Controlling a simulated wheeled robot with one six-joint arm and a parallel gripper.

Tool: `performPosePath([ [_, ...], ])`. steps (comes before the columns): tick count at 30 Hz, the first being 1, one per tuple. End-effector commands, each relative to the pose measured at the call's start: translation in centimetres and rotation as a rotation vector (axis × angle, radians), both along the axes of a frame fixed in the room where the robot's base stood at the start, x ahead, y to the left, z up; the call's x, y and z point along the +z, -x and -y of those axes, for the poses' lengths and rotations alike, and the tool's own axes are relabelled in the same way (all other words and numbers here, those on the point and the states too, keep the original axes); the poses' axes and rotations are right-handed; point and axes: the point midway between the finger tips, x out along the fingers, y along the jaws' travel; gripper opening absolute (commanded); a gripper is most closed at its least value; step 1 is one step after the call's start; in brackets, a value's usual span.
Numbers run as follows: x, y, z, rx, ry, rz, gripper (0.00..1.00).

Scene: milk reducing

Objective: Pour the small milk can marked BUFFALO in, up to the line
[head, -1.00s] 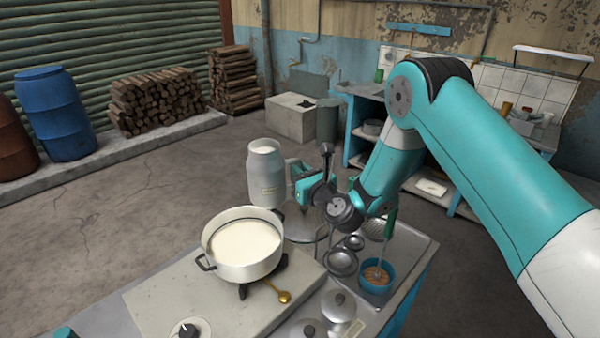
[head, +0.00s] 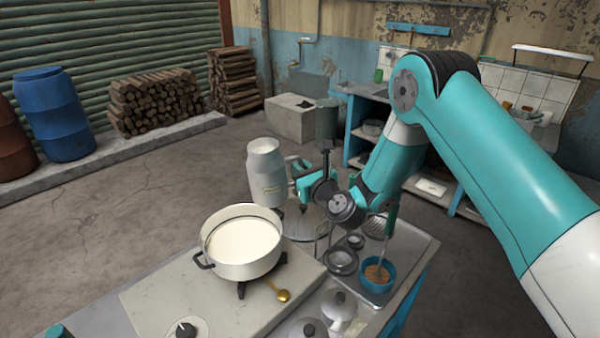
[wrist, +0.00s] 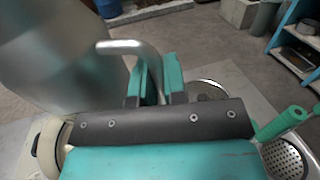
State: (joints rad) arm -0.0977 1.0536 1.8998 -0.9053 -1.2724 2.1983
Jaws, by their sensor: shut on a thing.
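A metal milk can (head: 266,172) with a pale label is held beside and behind the white pot, tilted slightly toward the left. My gripper (head: 296,168) is shut on the can's side handle. In the wrist view the can (wrist: 60,60) fills the upper left, and its bent handle (wrist: 130,47) passes between the two teal fingers (wrist: 158,82). The label text is too small to read. The pot (head: 242,262) stands on the stove with white milk (head: 243,242) in it, below its rim. No stream of milk shows.
Lidded small cans (head: 338,307) stand at the front. A tray (head: 415,258) at right holds metal bowls and a blue bowl (head: 378,274). A round metal lid (head: 305,225) lies behind the pot.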

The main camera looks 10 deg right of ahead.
Motion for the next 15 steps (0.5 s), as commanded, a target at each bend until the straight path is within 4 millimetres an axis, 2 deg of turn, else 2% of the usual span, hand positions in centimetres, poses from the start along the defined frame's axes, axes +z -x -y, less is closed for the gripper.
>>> performPosePath([
  [15,1.19,-0.29,0.62,-0.001,0.076,0.031,0.0],
])
